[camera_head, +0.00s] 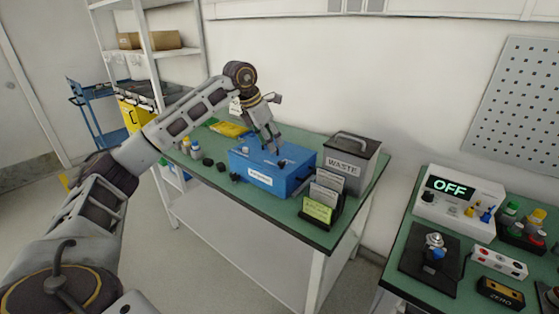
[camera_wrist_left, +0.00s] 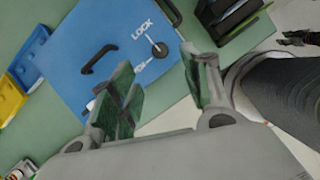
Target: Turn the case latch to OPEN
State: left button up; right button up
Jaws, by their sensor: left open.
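The blue case (camera_head: 262,178) lies on the green-topped bench, its lid up. In the left wrist view the case (camera_wrist_left: 105,25) shows a black handle (camera_wrist_left: 98,58) and a round dark latch (camera_wrist_left: 159,49). The word LOCK is printed beside the latch; a second label below it is partly hidden and hard to read. I cannot tell which way the latch points. My left gripper (camera_head: 274,148) is over the case lid near the latch. In the wrist view its fingers (camera_wrist_left: 163,92) are apart, with nothing between them.
A grey WASTE bin (camera_head: 352,158) stands right of the case, with a card holder (camera_head: 324,194) in front of it. Small bottles and black parts lie left of the case. A second bench at right holds a device reading OFF (camera_head: 455,190).

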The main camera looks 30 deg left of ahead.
aim_at(281, 162)
pick_arm(q)
jog(key=x, duration=0.7)
jog(key=shift+b, duration=0.35)
jog(key=shift+x, duration=1.15)
pick_arm(e)
jog(key=r, duration=0.1)
jog(key=w+a+r, duration=0.1)
jog(key=shift+w+a+r, duration=0.15)
jog(key=shift+w+r, duration=0.05)
jog(key=shift+r, duration=0.2)
pick_arm(q)
jog(key=c, duration=1)
pick_arm(e)
jog(key=shift+s, duration=0.1)
